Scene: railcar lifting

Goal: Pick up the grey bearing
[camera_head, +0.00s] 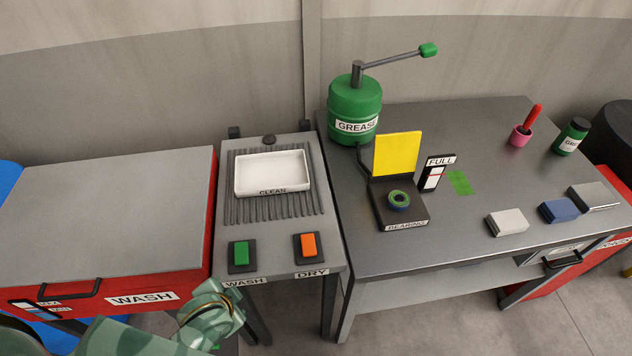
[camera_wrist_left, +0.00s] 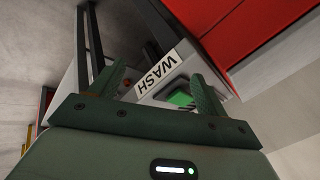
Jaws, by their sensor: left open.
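A ring-shaped bearing (camera_head: 399,201) sits on the black stand labelled BEARING (camera_head: 412,217) on the right-hand table. My left arm comes in at the bottom of the head view, near the front of the wash stand, well away from the bearing. In the left wrist view my left gripper (camera_wrist_left: 157,68) is open with nothing between its fingers. Beyond them is the WASH label (camera_wrist_left: 155,77) and a green button. My right gripper is not in view.
A red WASH box (camera_head: 110,215) stands at left. The middle stand holds a white CLEAN tray (camera_head: 273,190) and green (camera_head: 241,254) and orange (camera_head: 308,245) buttons. A green grease pump (camera_head: 354,105) and yellow plate (camera_head: 397,154) stand behind the bearing. Several blocks lie at right.

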